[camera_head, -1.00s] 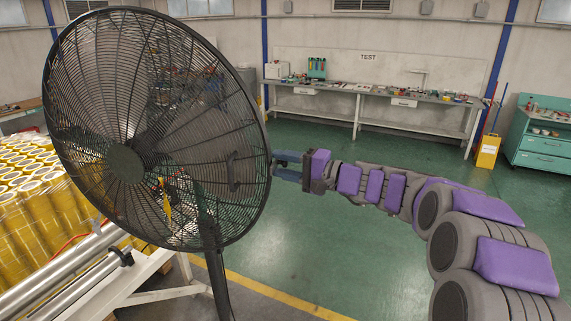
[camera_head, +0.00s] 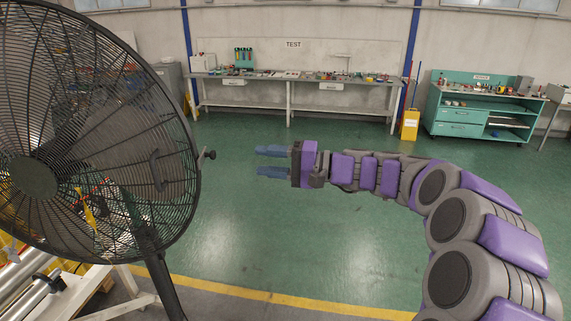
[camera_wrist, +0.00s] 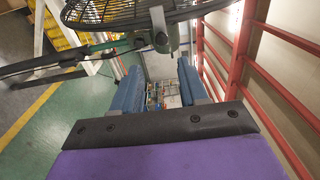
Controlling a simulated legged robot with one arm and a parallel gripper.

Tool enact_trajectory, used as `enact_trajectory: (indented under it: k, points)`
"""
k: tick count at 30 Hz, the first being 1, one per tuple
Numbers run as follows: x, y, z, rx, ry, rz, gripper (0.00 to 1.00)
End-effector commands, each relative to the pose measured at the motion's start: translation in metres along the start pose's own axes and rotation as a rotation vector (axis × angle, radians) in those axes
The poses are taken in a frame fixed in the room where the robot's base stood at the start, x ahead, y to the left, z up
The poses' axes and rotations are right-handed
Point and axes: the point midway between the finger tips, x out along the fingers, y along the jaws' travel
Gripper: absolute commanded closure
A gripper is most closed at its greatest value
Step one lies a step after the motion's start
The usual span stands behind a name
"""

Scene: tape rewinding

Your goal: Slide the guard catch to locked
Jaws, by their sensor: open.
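A large black fan with a round wire guard (camera_head: 110,110) fills the left of the head view. A small dark knob-like part (camera_head: 208,155), likely the guard catch, sticks out from the guard's right rim. I cannot tell its position. A curved handle (camera_head: 155,170) sits on the guard just inside that rim. My gripper (camera_head: 257,161) is open and empty, its blue fingers pointing left at the knob with a clear gap between. In the wrist view, the guard (camera_wrist: 130,12) crosses the top, beyond my open fingers (camera_wrist: 160,72).
The fan's dark pole (camera_head: 160,275) stands below the guard. A metal roller (camera_head: 35,290) and white frame lie at the lower left. Red rails (camera_wrist: 240,50) run along the right in the wrist view. Green floor is open around my arm; benches (camera_head: 290,80) stand far back.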

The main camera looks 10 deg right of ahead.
Motion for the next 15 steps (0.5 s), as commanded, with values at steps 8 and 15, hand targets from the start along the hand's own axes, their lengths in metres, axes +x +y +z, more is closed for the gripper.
enact_trajectory:
  k: [8, 15]
  points:
    - [-0.036, 0.001, -0.001, 0.001, 0.001, 0.001, 0.57]
    - [-0.041, 0.002, 0.000, 0.002, -0.001, 0.002, 0.57]
